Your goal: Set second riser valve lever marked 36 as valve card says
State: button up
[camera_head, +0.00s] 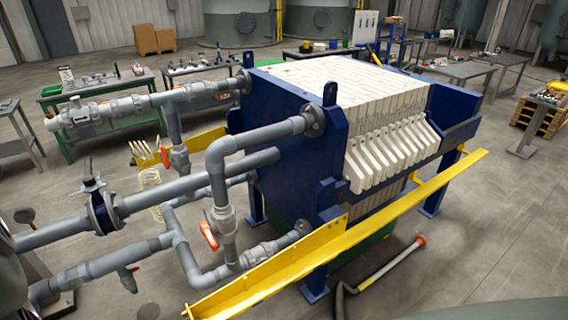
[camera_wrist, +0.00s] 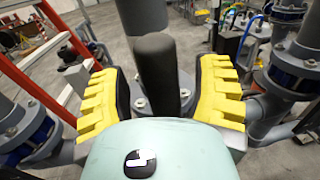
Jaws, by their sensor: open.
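In the wrist view my gripper (camera_wrist: 165,88) has its two yellow ribbed fingers spread apart. A dark, round-topped upright bar (camera_wrist: 156,75) stands between them; I cannot tell whether it is a lever or touches a finger. My gripper is out of sight in the head view. No number is readable, so I cannot tell which is marked 36. I cannot pick out the valve card.
A blue filter press (camera_head: 290,150) with white plates stands behind the pipes, with a yellow rail (camera_head: 340,245) along its front. A hose (camera_head: 385,270) lies on the floor at right. In the wrist view, pipes with blue flanges (camera_wrist: 298,65) and a red ladder (camera_wrist: 35,75) flank my gripper.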

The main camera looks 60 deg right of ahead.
jog(key=shift+w+a, duration=0.15)
jog(key=shift+c, duration=0.2)
grip_shut()
dwell(0.4)
